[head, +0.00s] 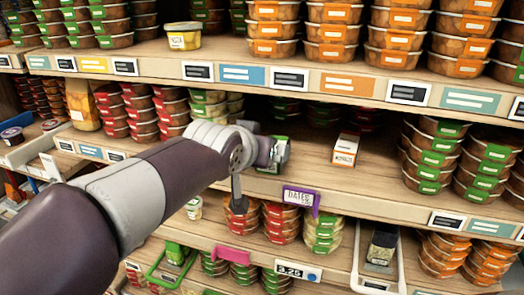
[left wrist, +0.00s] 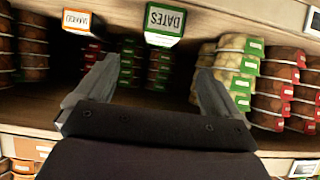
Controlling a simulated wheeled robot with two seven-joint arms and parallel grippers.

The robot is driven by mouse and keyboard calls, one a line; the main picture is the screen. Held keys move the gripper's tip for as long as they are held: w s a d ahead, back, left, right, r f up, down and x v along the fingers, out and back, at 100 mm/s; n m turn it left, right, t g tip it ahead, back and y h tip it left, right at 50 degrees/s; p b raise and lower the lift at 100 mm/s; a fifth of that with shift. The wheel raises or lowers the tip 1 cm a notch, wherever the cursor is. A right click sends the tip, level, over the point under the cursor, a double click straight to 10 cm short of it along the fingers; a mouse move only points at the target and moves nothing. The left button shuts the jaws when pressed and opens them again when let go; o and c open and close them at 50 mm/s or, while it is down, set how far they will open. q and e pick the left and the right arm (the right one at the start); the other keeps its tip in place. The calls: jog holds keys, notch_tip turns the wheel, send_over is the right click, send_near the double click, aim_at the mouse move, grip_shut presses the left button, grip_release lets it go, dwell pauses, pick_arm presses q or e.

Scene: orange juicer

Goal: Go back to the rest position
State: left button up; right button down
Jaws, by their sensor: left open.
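My left gripper (head: 272,152) reaches over the middle shelf in the head view, and my forearm comes in from the left. Its two fingers stand wide apart in the left wrist view (left wrist: 157,76), with nothing held between them. A small green and white dates box (left wrist: 165,22) stands on the shelf beyond the fingertips, apart from them. In the head view this box (head: 279,155) is partly hidden by the gripper. A white and orange mango box (head: 345,148) stands to its right. My right gripper is not in view.
Stacked tubs with green labels (head: 432,155) stand on the right of the middle shelf (head: 385,180). Red-labelled tubs (head: 170,112) stand on the left. The upper shelf edge (head: 330,82) runs above my gripper. A purple tag (head: 300,198) sits on the shelf edge below.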

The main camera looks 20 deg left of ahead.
pick_arm(q)
jog(key=shift+s, duration=0.1)
jog(key=s+a+f+g, duration=0.1)
jog(key=s+f+g, duration=0.2)
jog(key=s+f, duration=0.3)
jog(key=s+f+g+b, duration=0.1)
jog(key=s+f+g, duration=0.3)
jog(key=f, duration=1.1)
jog(key=s+a+f+g+b, duration=0.1)
jog(key=s+f+g, duration=0.2)
jog(key=s+f, duration=0.6)
notch_tip(320, 180, down, 2)
jog(key=shift+a+f+g, duration=0.1)
jog(key=shift+a+g, duration=0.2)
jog(key=shift+g, duration=0.1)
